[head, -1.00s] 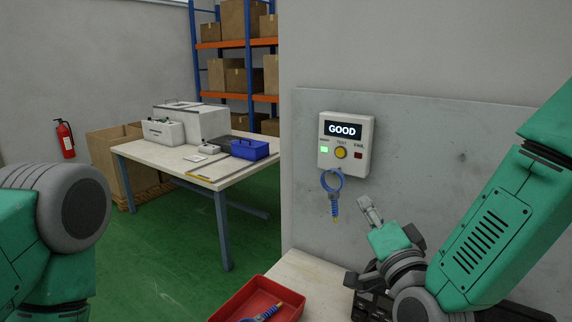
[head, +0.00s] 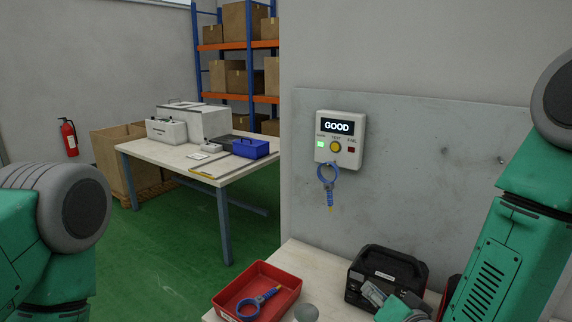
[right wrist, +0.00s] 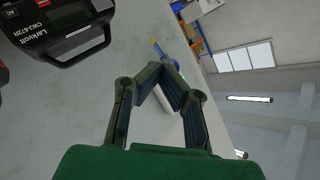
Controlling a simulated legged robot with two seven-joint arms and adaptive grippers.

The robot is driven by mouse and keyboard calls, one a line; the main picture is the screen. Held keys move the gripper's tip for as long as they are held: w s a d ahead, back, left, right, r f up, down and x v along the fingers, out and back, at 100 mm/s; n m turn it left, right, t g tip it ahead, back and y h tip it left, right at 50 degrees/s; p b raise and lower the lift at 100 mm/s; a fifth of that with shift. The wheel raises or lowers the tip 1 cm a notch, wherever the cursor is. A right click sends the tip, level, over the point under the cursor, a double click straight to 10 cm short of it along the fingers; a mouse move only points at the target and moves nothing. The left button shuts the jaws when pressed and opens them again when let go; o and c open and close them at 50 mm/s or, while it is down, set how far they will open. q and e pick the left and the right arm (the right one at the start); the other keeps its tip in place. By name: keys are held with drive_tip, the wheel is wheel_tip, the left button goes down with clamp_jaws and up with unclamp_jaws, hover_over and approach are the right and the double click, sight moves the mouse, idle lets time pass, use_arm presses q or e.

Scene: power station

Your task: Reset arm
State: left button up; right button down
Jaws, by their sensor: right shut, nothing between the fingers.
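My right gripper (head: 373,293) is low at the right in the head view, in front of the black device (head: 388,262) on the near bench. In the right wrist view its fingers (right wrist: 160,75) meet at their tips with nothing between them. My left arm shows only as a green and grey link at the left edge; its gripper is out of view. The white wall tester (head: 340,140) reads GOOD, with a green light lit. A blue coiled strap (head: 328,178) hangs below it.
A red tray (head: 281,304) on the near bench (head: 312,262) holds a blue strap (head: 257,304). The black device also fills the upper left of the right wrist view (right wrist: 62,30). A worktable (head: 185,160) and shelving (head: 240,48) stand behind.

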drive_tip(key=s+d+f+n+g+h, duration=0.1)
drive_tip(key=s+d+f+n+g, duration=0.15)
drive_tip(key=s+f, duration=0.35)
drive_tip(key=s+d+f+n+g+h, duration=0.1)
drive_tip(key=s+f+g, duration=0.3)
drive_tip(key=f, duration=0.4)
drive_tip(key=s+d+f+n+g, duration=0.1)
drive_tip(key=s+d+f+g, duration=0.15)
drive_tip(key=s, duration=0.35)
drive_tip(key=s+d+f+n+g+h, duration=0.1)
drive_tip(key=s+d+f+g, duration=0.2)
drive_tip(key=s, duration=0.4)
drive_tip(key=s+d+f+n+g, duration=0.1)
drive_tip(key=s+d+f+g, duration=0.1)
drive_tip(key=s+d+f, duration=0.3)
wheel_tip(320, 180, down, 8)
drive_tip(key=s+a+b, duration=0.2)
drive_tip(key=b, duration=0.7)
drive_tip(key=shift+s+h, duration=0.15)
drive_tip(key=shift+h, duration=0.15)
